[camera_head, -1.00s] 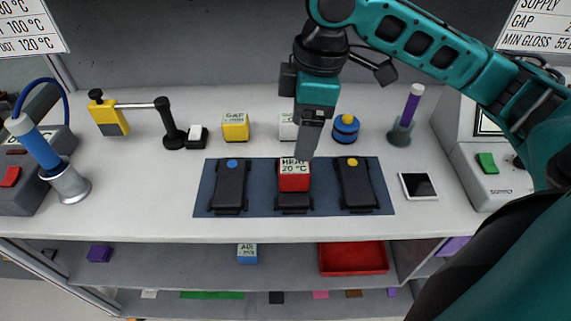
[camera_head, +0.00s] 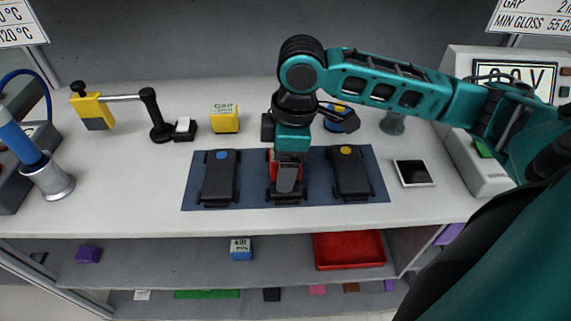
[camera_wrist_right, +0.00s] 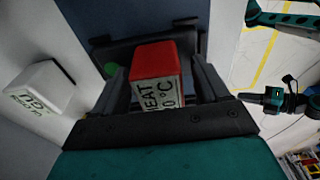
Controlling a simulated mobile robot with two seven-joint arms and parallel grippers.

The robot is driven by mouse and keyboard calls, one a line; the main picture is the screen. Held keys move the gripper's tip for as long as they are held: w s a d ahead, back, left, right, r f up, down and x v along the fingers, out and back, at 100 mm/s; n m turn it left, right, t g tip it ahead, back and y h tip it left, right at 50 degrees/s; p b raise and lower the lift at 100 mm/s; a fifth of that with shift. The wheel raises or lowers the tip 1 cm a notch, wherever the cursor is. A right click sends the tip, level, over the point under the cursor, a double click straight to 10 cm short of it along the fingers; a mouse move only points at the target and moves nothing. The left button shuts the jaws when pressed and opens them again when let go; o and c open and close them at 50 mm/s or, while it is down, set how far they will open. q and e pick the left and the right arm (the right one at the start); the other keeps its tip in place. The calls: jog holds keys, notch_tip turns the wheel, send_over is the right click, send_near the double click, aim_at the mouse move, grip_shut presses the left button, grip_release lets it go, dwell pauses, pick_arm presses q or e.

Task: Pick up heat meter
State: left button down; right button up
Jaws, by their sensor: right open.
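The heat meter (camera_wrist_right: 157,74) is a red block with a white label reading HEAT and 20 °C. It sits on the middle dark holder of the blue mat (camera_head: 369,163). In the head view the heat meter (camera_head: 271,160) is mostly hidden behind my right gripper (camera_head: 287,182). In the right wrist view the open fingers of my right gripper (camera_wrist_right: 163,88) stand on both sides of the block; contact cannot be told. My left gripper cannot be made out in the head view; teal and black arm parts of mine show at the wrist view's right edge.
Dark holders with a blue dot (camera_head: 220,180) and a yellow dot (camera_head: 351,175) flank the middle one. A yellow labelled block (camera_head: 224,118) and a blue round piece (camera_head: 341,118) stand behind the mat. A red tray (camera_head: 348,251) is on the shelf below.

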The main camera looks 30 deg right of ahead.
jog(key=shift+c, duration=0.4)
jog(key=c, duration=1.2)
jog(key=shift+o, duration=0.2)
jog(key=shift+r+p, duration=1.95)
jog(key=shift+r, duration=8.1)
jog(key=w+a+f+m, duration=0.2)
jog(key=f+m, duration=0.4)
jog(key=w+a+f+m+h, duration=0.1)
jog(key=w+a+f+m, duration=0.1)
jog(key=f+m, duration=0.3)
jog(key=shift+f+m+t, duration=0.3)
jog(key=shift+f+m, duration=0.1)
jog(key=shift+f, duration=0.55)
jog(key=shift+w+r, duration=0.1)
